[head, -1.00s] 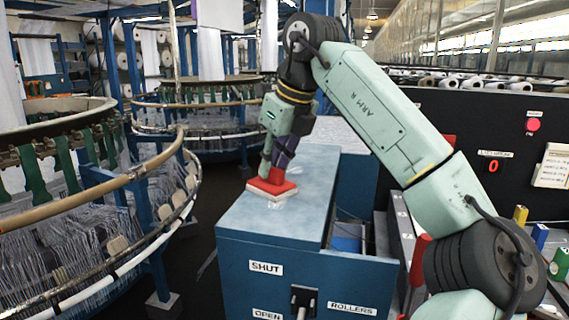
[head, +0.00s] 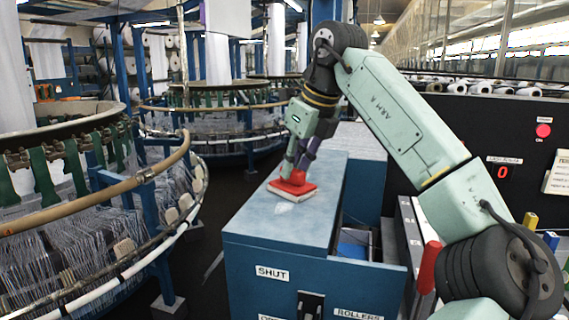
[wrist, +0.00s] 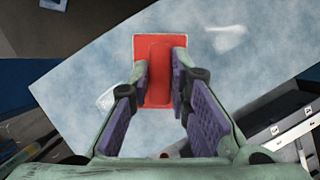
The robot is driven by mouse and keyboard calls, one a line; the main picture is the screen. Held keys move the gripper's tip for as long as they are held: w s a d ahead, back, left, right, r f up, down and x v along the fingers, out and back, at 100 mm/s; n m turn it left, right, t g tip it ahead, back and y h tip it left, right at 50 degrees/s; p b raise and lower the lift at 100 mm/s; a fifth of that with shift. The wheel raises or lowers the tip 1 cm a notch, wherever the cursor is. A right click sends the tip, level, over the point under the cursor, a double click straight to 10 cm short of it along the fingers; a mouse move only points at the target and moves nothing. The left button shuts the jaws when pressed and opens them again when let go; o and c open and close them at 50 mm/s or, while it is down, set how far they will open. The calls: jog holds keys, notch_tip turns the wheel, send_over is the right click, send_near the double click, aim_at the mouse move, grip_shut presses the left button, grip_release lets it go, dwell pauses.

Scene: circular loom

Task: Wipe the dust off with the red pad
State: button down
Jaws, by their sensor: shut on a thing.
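The red pad (head: 292,191) lies flat on the blue cabinet top (head: 270,235), with a pale layer under its red plate. My gripper (head: 295,168) is shut on the pad's raised handle, pointing down from above. In the wrist view both purple-padded fingers press the sides of the red handle (wrist: 158,88). A whitish dust patch (head: 285,208) shows just in front of the pad in the head view. The wrist view shows one pale patch (wrist: 228,38) right of the pad and another (wrist: 106,98) to its left, partly behind a finger.
The cabinet front has a SHUT label (head: 272,274) and a dark handle (head: 311,305). An open compartment (head: 356,243) lies along its right side. A circular loom (head: 85,205) stands close on the left. A dark panel with a red button (head: 543,130) is on the right.

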jog(key=shift+s+d+f, duration=0.1)
jog(key=shift+s+d, duration=0.05)
jog(key=shift+d, duration=0.55)
jog(key=shift+w+d, duration=0.2)
jog(key=shift+w, duration=0.4)
jog(key=shift+w+d, duration=0.15)
jog(key=shift+w, duration=0.45)
jog(key=shift+w+a, duration=0.3)
jog(key=shift+a, duration=0.65)
jog(key=shift+w+a, duration=0.3)
jog(key=shift+a, duration=0.65)
jog(key=shift+w+d, duration=0.15)
jog(key=shift+w, duration=0.4)
jog(key=shift+w+d, duration=0.15)
jog(key=shift+w, duration=0.4)
jog(key=shift+d, duration=0.3)
jog(key=shift+s+d, duration=0.25)
jog(key=shift+d, duration=0.65)
jog(key=shift+s+d, duration=0.25)
jog(key=shift+d, duration=0.6)
jog(key=shift+w+d+r, duration=0.1)
jog(key=shift+w+d, duration=0.05)
jog(key=shift+w, duration=0.5)
jog(key=shift+w+d+r, duration=0.1)
jog(key=shift+w+d, duration=0.05)
jog(key=shift+w, duration=0.45)
